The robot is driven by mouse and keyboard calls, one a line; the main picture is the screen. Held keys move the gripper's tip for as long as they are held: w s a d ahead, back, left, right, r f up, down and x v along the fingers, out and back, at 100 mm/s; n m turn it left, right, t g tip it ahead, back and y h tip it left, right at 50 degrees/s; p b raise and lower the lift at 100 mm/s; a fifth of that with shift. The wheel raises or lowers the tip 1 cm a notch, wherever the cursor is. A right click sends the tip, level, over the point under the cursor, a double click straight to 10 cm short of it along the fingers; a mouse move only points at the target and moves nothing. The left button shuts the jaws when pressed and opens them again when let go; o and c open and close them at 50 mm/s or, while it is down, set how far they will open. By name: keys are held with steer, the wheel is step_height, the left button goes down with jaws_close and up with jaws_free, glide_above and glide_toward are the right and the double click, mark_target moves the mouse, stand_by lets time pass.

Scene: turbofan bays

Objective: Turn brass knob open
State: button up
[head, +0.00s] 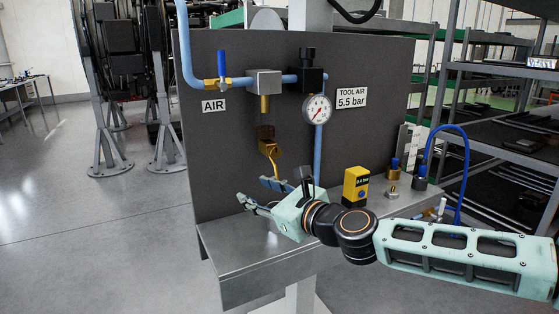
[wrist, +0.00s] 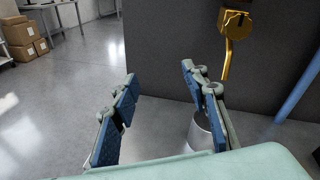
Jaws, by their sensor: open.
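A brass piece (head: 266,141) with a dark upper part and a curved brass stem is on the grey panel, below the brass fitting (head: 265,104) of the square metal block. It also shows in the wrist view at the upper right (wrist: 236,24), with its stem hanging down. I cannot tell which brass part is the knob. My gripper (head: 252,189) is open and empty over the metal shelf, below the brass piece and apart from it. In the wrist view, nothing is between the spread blue-padded fingers (wrist: 159,75); the brass piece is beyond and right of them.
A brass valve with a blue lever (head: 222,68), a gauge (head: 318,108) and a blue pipe (head: 318,155) are on the panel (head: 220,150). A yellow box (head: 356,186) stands on the shelf (head: 240,262). A metal cylinder (wrist: 201,132) is near the right finger.

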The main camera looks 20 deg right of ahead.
mark_target(276, 153)
steer(key=s+d+r+m+t+h+p, duration=0.2)
steer(key=d+r+p, duration=0.4)
steer(key=d, duration=0.4)
steer(key=shift+s+r+m+h+p, duration=0.25)
steer(key=shift+s+m+h+p, duration=0.2)
steer(key=shift+m+h+p, duration=0.3)
steer(key=shift+w+a+p, duration=0.15)
steer(key=shift+p, duration=0.65)
steer(key=w+p, duration=0.1)
steer(key=w, duration=0.2)
steer(key=w+a+p, duration=0.1)
steer(key=w, duration=0.2)
steer(key=w+f+p, duration=0.1)
steer(key=w, duration=0.2)
steer(key=shift+a+p, duration=0.3)
steer(key=shift+a, duration=0.05)
jaws_close()
